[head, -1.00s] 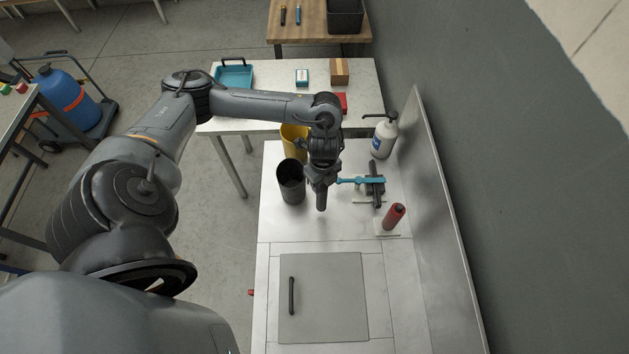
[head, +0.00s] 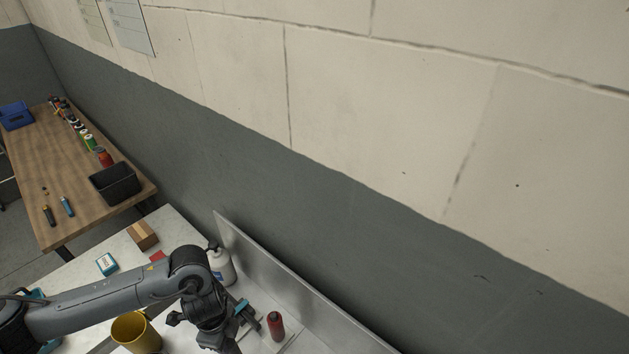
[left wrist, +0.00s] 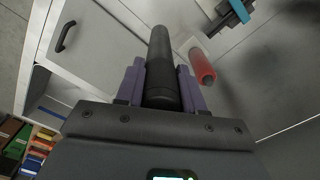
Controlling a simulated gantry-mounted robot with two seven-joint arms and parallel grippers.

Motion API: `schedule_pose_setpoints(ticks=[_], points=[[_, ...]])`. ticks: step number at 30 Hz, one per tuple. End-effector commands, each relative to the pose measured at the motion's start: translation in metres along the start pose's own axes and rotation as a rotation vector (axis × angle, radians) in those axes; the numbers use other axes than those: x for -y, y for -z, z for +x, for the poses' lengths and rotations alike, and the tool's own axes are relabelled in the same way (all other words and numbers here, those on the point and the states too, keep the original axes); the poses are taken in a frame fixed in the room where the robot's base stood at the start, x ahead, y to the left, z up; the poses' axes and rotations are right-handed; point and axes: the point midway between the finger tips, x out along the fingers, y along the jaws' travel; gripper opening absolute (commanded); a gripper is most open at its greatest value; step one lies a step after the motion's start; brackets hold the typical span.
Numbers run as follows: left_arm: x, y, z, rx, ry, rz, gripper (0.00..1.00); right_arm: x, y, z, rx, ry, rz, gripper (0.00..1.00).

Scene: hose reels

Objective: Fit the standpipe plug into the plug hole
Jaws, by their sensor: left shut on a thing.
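The standpipe plug (left wrist: 158,62), a dark grey cylinder with a wider collar near my end, is held in my left gripper (left wrist: 161,82). The purple finger pads sit on both sides of it, and its far end points away from the gripper. In the head view my left gripper's wrist is at the bottom edge, where the fingers and the plug are cut off or hidden. I cannot make out the plug hole in either current view. My right gripper is in neither view.
A red bottle (head: 275,326) stands right of my left wrist; it also shows in the wrist view (left wrist: 202,67). A white pump bottle (head: 222,266) and yellow bucket (head: 136,332) are close to my arm. A metal splashback (head: 290,285) edges the counter. A handled grey panel (left wrist: 95,45) lies below.

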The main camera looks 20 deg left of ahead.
Motion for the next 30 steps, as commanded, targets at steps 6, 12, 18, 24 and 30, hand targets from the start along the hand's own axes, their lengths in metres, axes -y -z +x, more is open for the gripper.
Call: schedule_pose_setpoints(ticks=[6, 12, 18, 24, 30], points=[[0.036, 0.047, -0.049, -0.001, 0.011, 0.043, 0.00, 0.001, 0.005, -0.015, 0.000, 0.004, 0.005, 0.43], [0.047, 0.080, -0.073, 0.000, 0.002, -0.277, 0.00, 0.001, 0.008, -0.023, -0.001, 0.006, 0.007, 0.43], [0.044, 0.092, -0.075, 0.000, -0.001, -0.669, 0.00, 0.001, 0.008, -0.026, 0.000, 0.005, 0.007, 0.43], [0.034, 0.091, -0.064, 0.000, -0.001, -1.042, 0.00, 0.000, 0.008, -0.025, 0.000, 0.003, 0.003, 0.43], [0.031, 0.092, -0.063, -0.002, 0.000, -1.297, 0.00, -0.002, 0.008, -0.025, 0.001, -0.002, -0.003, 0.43]])
